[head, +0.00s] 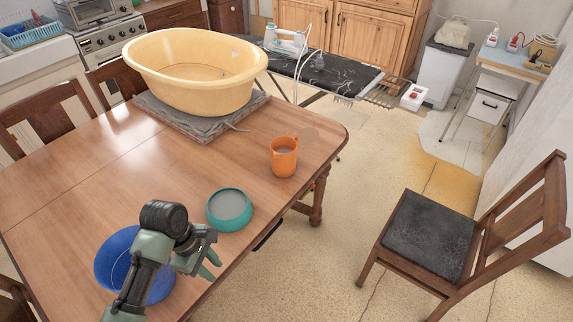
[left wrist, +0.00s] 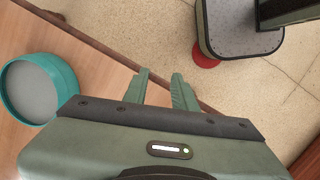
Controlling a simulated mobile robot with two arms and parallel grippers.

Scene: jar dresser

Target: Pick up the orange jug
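The orange jug (head: 284,163) stands upright on the wooden table (head: 80,185), near its right edge, in the head view. My left gripper (head: 212,263) is over the near right edge of the table, well short of the jug and apart from it. Its two fingers (left wrist: 160,78) are spread with an empty gap between them in the left wrist view. The jug does not show in the left wrist view. My right gripper is not in view.
A teal bowl (head: 231,210) stands between my left gripper and the jug; it also shows in the left wrist view (left wrist: 38,90). A blue bowl (head: 115,250) is partly behind my arm. A large yellow basin (head: 195,70) stands farther back. A chair (head: 428,235) stands at right.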

